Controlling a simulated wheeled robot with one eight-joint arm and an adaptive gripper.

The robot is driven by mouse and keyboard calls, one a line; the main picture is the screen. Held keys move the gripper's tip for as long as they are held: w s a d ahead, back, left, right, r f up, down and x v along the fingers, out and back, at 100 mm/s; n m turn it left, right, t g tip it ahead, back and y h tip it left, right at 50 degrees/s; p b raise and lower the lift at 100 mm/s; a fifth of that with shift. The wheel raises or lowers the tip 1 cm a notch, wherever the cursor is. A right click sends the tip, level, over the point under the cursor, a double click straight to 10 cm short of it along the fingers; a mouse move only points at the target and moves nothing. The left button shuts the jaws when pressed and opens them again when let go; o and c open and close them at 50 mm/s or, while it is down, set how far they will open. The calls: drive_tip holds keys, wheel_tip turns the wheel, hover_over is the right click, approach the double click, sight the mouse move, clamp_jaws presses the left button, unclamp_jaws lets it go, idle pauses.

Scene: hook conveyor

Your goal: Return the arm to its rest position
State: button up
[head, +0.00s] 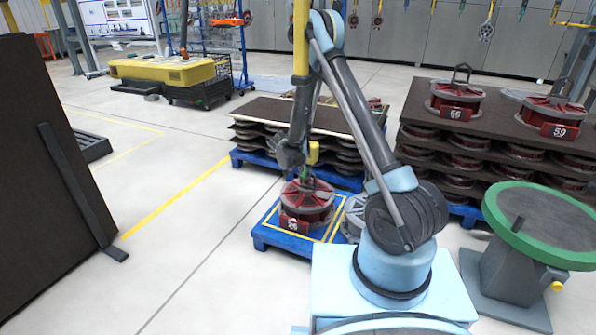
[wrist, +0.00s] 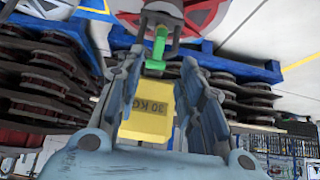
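My gripper (head: 300,160) is low over a red round part (head: 306,203) on a blue pallet (head: 266,243). In the wrist view the fingers of my gripper (wrist: 161,60) stand apart, with a yellow block (wrist: 146,120) marked 30 KG between them. A narrow gap shows at the block's right; contact on its left is unclear. A green hook (wrist: 159,44) extends from the block to a grey loop (wrist: 162,17) at the red part, which is cut off at the top. Whether the hook is through the loop is unclear. My arm is bent down, not folded in.
Stacked red parts stand on dark boards (head: 420,107) at the right. A lower stack (head: 290,115) is behind my gripper. A green-rimmed round stand (head: 545,220) is at right front. A dark panel (head: 40,170) is at left. Floor left of the pallet is clear.

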drive_tip(key=shift+s+r, duration=0.15)
drive_tip(key=shift+r, duration=0.1)
drive_tip(key=s+d+r+n+g, duration=0.1)
drive_tip(key=s+d+r+g, duration=0.1)
drive_tip(key=s+d+r, duration=0.75)
drive_tip(key=s+d+r+n+g, duration=0.1)
drive_tip(key=s+d+r, duration=0.5)
drive_tip(key=d+r, duration=0.65)
drive_tip(key=s+d+r+g+y, duration=0.1)
drive_tip(key=s+d+r, duration=0.15)
drive_tip(key=s, duration=0.55)
drive_tip(key=s+d+r, duration=0.2)
drive_tip(key=s+d, duration=0.2)
drive_tip(key=s, duration=0.4)
drive_tip(key=s+f+n, duration=0.1)
drive_tip(key=s+f, duration=0.1)
drive_tip(key=s, duration=0.5)
drive_tip(key=s+d+f+n+g+y, duration=0.1)
drive_tip(key=s+f, duration=0.1)
drive_tip(key=s, duration=0.6)
drive_tip(key=shift+y, duration=0.3)
